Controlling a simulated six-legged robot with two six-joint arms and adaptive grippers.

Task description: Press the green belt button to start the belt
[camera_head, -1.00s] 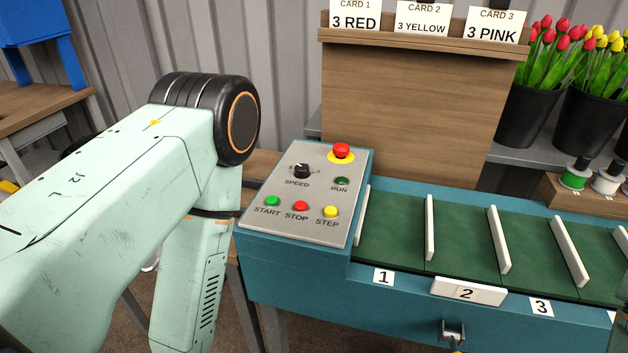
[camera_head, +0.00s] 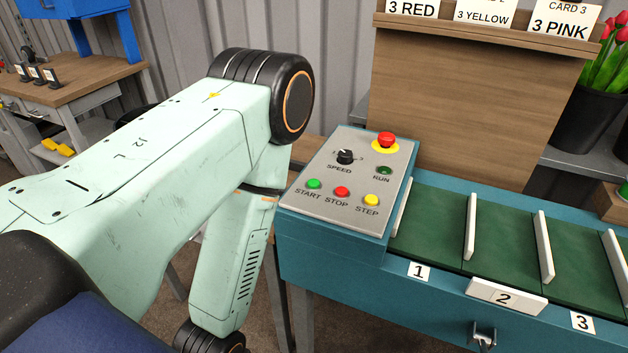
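The green START button (camera_head: 314,184) is at the lower left of the grey control panel (camera_head: 330,209), on the left end of the teal belt machine. The red STOP button (camera_head: 342,191) and yellow STEP button (camera_head: 371,200) sit to its right. Nothing covers the START button. The RUN lamp (camera_head: 384,170) looks dark green. The green belt (camera_head: 435,223) with white dividers runs off to the right. My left arm's upper links show to the left of the panel, its lower link pointing down beside the machine. Neither of my grippers is in view.
A red emergency knob (camera_head: 386,140) on a yellow base and a black SPEED dial (camera_head: 345,156) stand up from the panel. A wooden card board (camera_head: 460,100) rises behind the belt. A wooden workbench (camera_head: 80,88) stands at the back left.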

